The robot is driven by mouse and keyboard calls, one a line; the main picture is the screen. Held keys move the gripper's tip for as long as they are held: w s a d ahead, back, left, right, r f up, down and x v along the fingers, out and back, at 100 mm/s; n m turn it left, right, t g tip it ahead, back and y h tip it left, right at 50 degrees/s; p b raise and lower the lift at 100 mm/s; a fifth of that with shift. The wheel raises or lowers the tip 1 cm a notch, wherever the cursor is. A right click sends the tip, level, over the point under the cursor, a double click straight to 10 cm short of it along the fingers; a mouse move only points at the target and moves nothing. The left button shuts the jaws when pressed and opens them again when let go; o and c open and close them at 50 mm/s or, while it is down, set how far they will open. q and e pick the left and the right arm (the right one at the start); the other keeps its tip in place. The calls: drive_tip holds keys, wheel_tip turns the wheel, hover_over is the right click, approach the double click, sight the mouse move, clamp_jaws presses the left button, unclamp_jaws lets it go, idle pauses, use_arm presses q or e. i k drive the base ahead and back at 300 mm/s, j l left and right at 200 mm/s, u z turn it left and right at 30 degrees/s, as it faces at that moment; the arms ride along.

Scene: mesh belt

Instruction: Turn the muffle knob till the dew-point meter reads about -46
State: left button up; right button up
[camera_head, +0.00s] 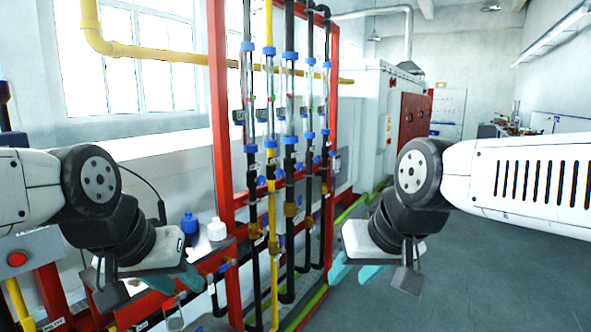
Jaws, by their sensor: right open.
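A red-framed rack of upright pipes (289,150) stands ahead of me, with clear flow tubes, blue fittings and several blue knobs (262,181). The labels are too small to read, so I cannot tell which knob is the muffle knob. I cannot make out a dew-point meter or a reading. My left gripper (180,284) is left of the rack, near a small shelf, its teal fingers apart and empty. My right gripper (353,277) is open and empty to the right of the rack's lower part. Neither gripper appears to touch a knob.
A blue bottle (190,228) and a white bottle (217,230) stand on the small shelf left of the rack. A grey box with a red button (17,259) is at the far left. A large white cabinet (372,120) stands behind the rack. The floor (480,270) at right is clear.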

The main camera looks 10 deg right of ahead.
sight(299, 166)
drive_tip(key=u, duration=1.7)
drive_tip(key=i+l+z, duration=0.1)
drive_tip(key=l+z, duration=0.15)
drive_tip(key=i+l+z, duration=0.1)
drive_tip(key=l+z, duration=0.15)
drive_tip(key=l, duration=0.25)
drive_tip(key=i+l+z, duration=0.2)
drive_tip(key=k+l, duration=0.05)
drive_tip(key=l, duration=0.1)
